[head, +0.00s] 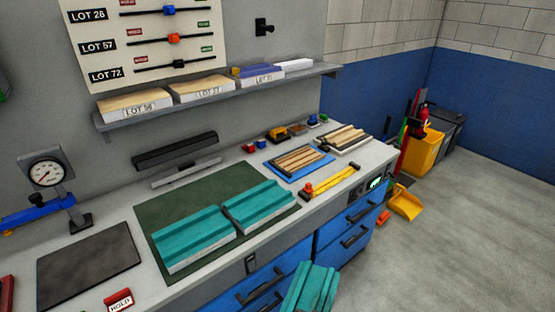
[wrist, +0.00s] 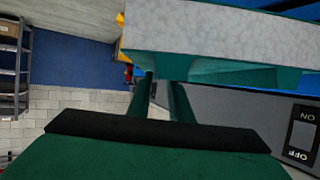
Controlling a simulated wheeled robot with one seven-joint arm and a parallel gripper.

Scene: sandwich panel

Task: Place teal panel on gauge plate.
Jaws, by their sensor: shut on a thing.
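A teal ribbed panel (head: 312,288) shows at the bottom of the head view, in front of the bench drawers. In the wrist view the panel (wrist: 215,30) spans the top, with a pale speckled core and teal skin. My gripper (wrist: 161,82) is shut on this panel; the exact contact is partly hidden. The gripper cannot be made out in the head view. Two more teal panels, a left one (head: 193,238) and a right one (head: 258,204), lie on the green mat (head: 158,206). The dark gauge plate (head: 88,266) lies bare at the left, in front of the dial gauge (head: 47,172).
A red HOLD sign (head: 119,300) stands near the plate's front right corner. A blue tray (head: 276,167) of wooden strips and a yellow tool (head: 330,182) lie farther right. A switch (head: 251,264) sits on the bench front and shows in the wrist view (wrist: 302,135).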

